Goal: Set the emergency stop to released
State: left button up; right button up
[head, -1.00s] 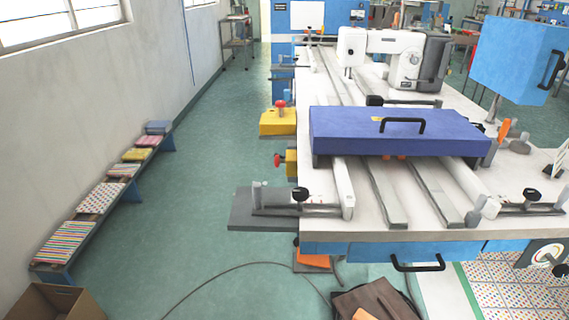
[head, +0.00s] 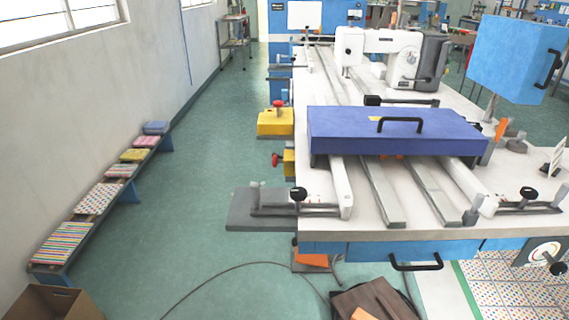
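A red mushroom-shaped button (head: 278,105) stands on top of a yellow box (head: 276,124) at the left side of the sewing table. It looks like the emergency stop. Whether it is pressed or released is too small to tell. A second red knob (head: 276,160) sticks out to the left from a lower yellow box (head: 289,163), partly hidden behind the table edge. Neither of my grippers is in view.
The white sewing table (head: 430,220) carries a blue cover with a black handle (head: 400,125) and a white sewing machine (head: 385,48). A grey plate (head: 250,212) juts out left. A low bench (head: 92,200) lines the wall. The green aisle (head: 200,200) between is clear.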

aim_at(275, 160)
jog(key=i+j+z, duration=0.1)
jog(key=z, duration=0.3)
jog(key=i+j+z, duration=0.1)
jog(key=z, duration=0.25)
jog(key=j+z, duration=0.2)
jog(key=z, duration=0.2)
jog(key=i+j+z, duration=0.2)
jog(key=j, duration=0.3)
jog(key=j+z, duration=0.15)
jog(key=j, duration=0.35)
jog(key=i+j+z, duration=0.2)
jog(key=j, duration=1.65)
jog(key=i+z, duration=0.05)
